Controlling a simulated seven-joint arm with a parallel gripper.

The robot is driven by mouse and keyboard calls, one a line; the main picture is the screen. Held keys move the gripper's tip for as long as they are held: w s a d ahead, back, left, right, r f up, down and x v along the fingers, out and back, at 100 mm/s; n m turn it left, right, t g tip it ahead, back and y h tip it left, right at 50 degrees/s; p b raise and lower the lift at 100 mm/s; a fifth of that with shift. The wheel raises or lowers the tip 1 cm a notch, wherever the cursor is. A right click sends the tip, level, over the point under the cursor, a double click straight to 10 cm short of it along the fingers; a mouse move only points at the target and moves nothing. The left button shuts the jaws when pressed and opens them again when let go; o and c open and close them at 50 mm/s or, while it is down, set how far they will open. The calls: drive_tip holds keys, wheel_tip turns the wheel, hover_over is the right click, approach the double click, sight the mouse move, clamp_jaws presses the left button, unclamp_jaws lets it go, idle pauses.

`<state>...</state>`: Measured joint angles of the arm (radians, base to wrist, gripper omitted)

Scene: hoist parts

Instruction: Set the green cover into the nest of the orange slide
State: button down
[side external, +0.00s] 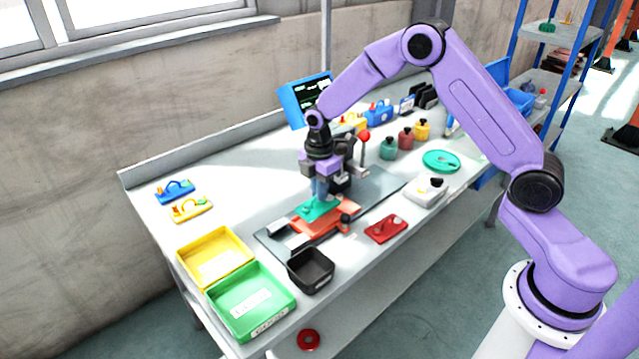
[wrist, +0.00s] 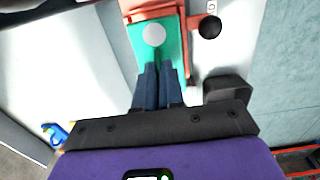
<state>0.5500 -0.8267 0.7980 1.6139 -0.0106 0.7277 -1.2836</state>
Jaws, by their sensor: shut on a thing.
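The green cover (side external: 313,209) is a flat teal-green plate, held at the orange slide (side external: 340,216), which sits on a grey base plate. My gripper (side external: 320,197) points down and is shut on the cover. In the wrist view the fingertips (wrist: 158,68) are close together over the cover (wrist: 173,50), which has a pale round spot on top. The orange slide (wrist: 150,12) shows past the cover's far end and along its right edge. I cannot tell whether the cover is touching the nest or just above it; the nest itself is hidden.
A black knob (wrist: 210,27) stands beside the slide. A black bin (side external: 311,270), green tray (side external: 250,303) and yellow tray (side external: 215,258) are at the front left. A red part (side external: 386,229) and a white box (side external: 426,192) lie to the right. A red-balled lever (side external: 364,136) stands behind my gripper.

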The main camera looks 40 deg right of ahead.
drive_tip(key=shift+f, duration=0.25)
drive_tip(key=shift+f, duration=1.1)
drive_tip(key=shift+f, duration=0.4)
drive_tip(key=c, duration=0.8)
unclamp_jaws()
drive_tip(key=shift+r, duration=0.1)
drive_tip(key=shift+r, duration=4.45)
